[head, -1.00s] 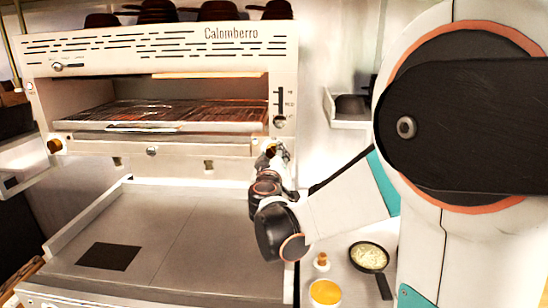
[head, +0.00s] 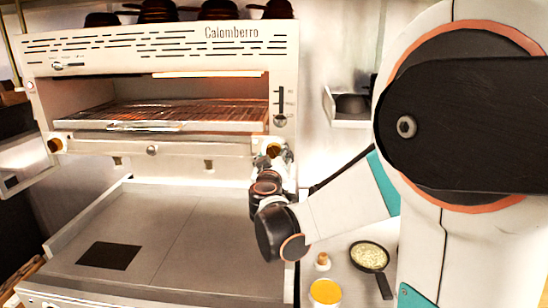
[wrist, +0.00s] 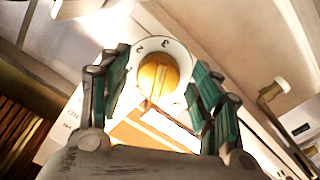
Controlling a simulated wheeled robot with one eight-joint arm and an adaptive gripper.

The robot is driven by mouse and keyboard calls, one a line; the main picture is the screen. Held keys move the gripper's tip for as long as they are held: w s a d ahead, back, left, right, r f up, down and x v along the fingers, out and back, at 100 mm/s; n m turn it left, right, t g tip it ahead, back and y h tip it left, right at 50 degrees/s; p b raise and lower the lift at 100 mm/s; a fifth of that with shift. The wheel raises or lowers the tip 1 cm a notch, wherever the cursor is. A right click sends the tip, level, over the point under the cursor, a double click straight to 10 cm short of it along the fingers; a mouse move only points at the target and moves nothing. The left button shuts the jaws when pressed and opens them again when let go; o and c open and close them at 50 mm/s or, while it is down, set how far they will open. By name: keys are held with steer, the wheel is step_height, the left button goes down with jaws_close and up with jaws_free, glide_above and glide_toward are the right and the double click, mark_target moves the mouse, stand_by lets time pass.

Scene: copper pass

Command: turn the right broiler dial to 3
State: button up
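The right broiler dial (wrist: 157,75) is a brass knob on a white disc with numbers; a 3 shows near the top of the disc and a 2 to its left. In the head view the dial (head: 273,150) sits at the right end of the broiler's (head: 180,147) front bar, partly hidden by my gripper (head: 278,158). In the wrist view my gripper (wrist: 158,88) has one teal-padded finger on each side of the dial. Gaps show between the pads and the brass knob, so the gripper looks open around it. The knob's exact setting is hard to read.
A left brass dial (head: 55,145) is at the bar's other end. A flat griddle (head: 190,225) lies below the broiler. A small pan (head: 369,255), an orange-filled cup (head: 325,291) and a small shaker (head: 322,261) stand at lower right.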

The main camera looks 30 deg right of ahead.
steer(key=v, duration=1.2)
steer(key=shift+s, duration=0.1)
steer(key=s+a+f+m+g+y+b, duration=0.1)
steer(key=s+f+g+y+b, duration=0.15)
steer(key=s+f+g, duration=0.5)
steer(key=s+a+f+n+y, duration=0.2)
steer(key=s+a+f+y, duration=0.5)
steer(key=s+a, duration=0.4)
steer(key=shift+s+a+f, duration=0.25)
steer(key=shift+s+a, duration=0.1)
steer(key=shift+s, duration=0.6)
steer(key=shift+y, duration=0.25)
stand_by(0.3)
